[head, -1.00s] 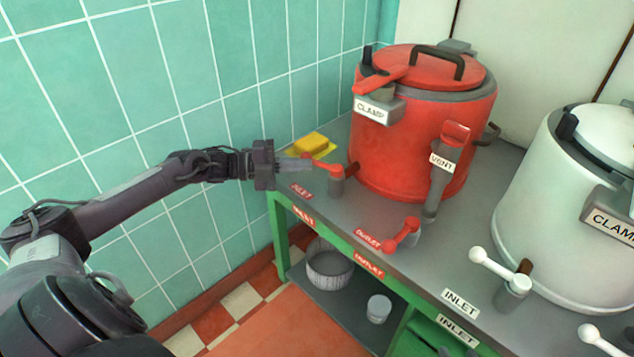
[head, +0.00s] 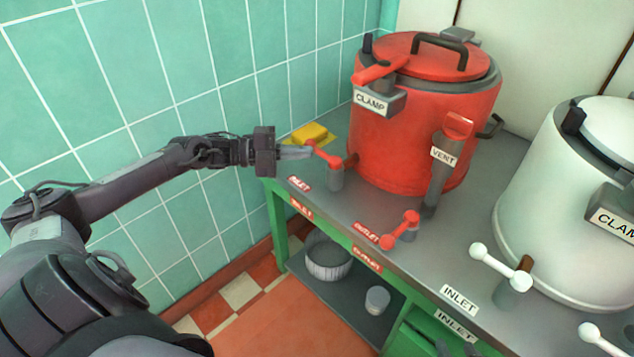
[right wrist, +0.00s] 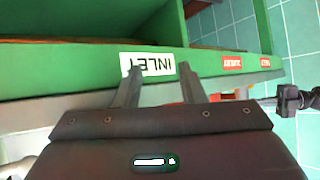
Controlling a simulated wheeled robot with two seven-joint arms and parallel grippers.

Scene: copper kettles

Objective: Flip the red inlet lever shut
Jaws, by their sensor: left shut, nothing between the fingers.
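The red inlet lever (head: 326,156) sits on a grey valve post (head: 336,180) at the left front of the red kettle (head: 405,150). Its arm points left and back, towards the yellow block. My left gripper (head: 311,153) is shut and empty, with its fingertips at the lever's free end. They look to be touching it or very close; the end is partly hidden by them. My right gripper (right wrist: 160,68) shows only in the right wrist view, its fingers apart with nothing between them, near the white INLET label (right wrist: 148,65).
A red outlet lever (head: 400,230) and the vent pipe (head: 440,170) stand right of the inlet. A yellow block (head: 309,134) lies behind it. A white kettle (head: 560,220) with a white inlet lever (head: 500,266) is at right. The tiled wall (head: 130,80) is close behind my left arm.

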